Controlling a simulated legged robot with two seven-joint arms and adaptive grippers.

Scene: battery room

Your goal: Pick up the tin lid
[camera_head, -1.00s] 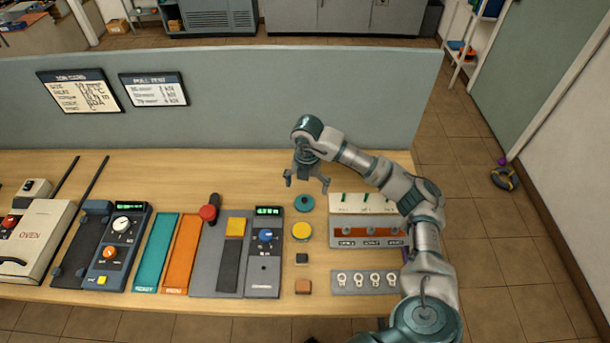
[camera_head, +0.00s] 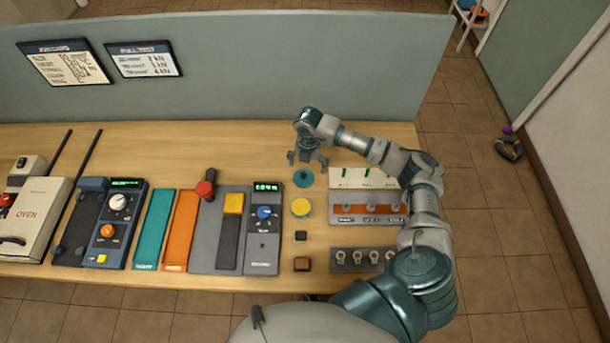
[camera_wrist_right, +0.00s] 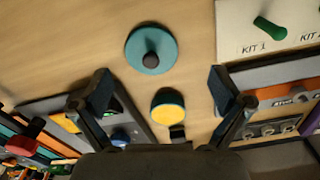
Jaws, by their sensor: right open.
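The tin lid (camera_head: 303,178) is a flat teal disc with a small dark knob, lying on the wooden table. In the right wrist view the lid (camera_wrist_right: 140,58) is up the picture, between and beyond the fingertips. A round tin with a yellow top (camera_head: 300,207) stands just nearer to me than the lid; it also shows in the wrist view (camera_wrist_right: 168,112). My right gripper (camera_head: 307,161) is open and empty, pointing down above the table just behind the lid, not touching it. My left gripper is out of view.
A white kit board (camera_head: 345,178), an orange-slotted rack (camera_head: 345,209) and a grey ring board (camera_head: 342,268) lie right of the lid. Instrument panels (camera_head: 265,225) stand left. A grey partition (camera_head: 240,75) rises behind the table. Bare wood (camera_head: 235,150) surrounds the gripper.

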